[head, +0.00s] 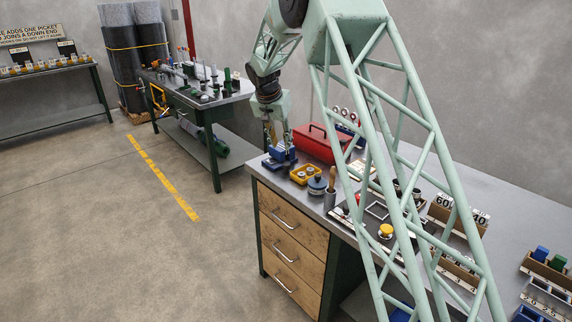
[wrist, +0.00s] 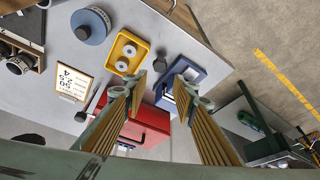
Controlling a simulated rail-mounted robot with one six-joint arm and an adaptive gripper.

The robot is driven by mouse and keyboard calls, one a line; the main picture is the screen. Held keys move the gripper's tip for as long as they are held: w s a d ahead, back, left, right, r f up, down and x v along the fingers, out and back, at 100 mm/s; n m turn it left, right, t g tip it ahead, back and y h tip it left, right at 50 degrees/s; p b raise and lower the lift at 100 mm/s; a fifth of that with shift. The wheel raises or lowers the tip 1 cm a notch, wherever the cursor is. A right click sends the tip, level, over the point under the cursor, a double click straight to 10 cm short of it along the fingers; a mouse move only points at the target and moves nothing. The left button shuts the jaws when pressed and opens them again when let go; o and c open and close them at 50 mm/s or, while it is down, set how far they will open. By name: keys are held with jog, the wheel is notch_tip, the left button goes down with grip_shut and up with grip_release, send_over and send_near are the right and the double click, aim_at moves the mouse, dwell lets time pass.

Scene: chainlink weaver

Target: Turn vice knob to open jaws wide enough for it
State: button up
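The small blue vice (head: 281,157) stands at the far left corner of the workbench, beside the red toolbox. In the wrist view the vice (wrist: 204,63) shows its blue body and pale jaw faces with a gap between them. A dark knob (wrist: 164,86) is at its near side. My gripper (head: 279,142) points down over the vice in the head view. In the wrist view my gripper (wrist: 160,88) is open, with the knob showing between its fingertips. I cannot tell whether the fingers touch the knob. Nothing is held.
The red toolbox (head: 318,143) stands close behind the vice. A yellow tray (head: 295,177) with white rings and a round blue-grey container (head: 317,187) are close by. A printed card (wrist: 73,78) lies on the bench. The bench edge is near the vice, with open floor beyond.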

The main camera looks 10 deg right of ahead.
aim_at(286, 164)
jog(key=shift+f, duration=0.15)
jog(key=shift+b+x, duration=1.05)
jog(key=shift+x, duration=5.7)
jog(key=c, duration=0.5)
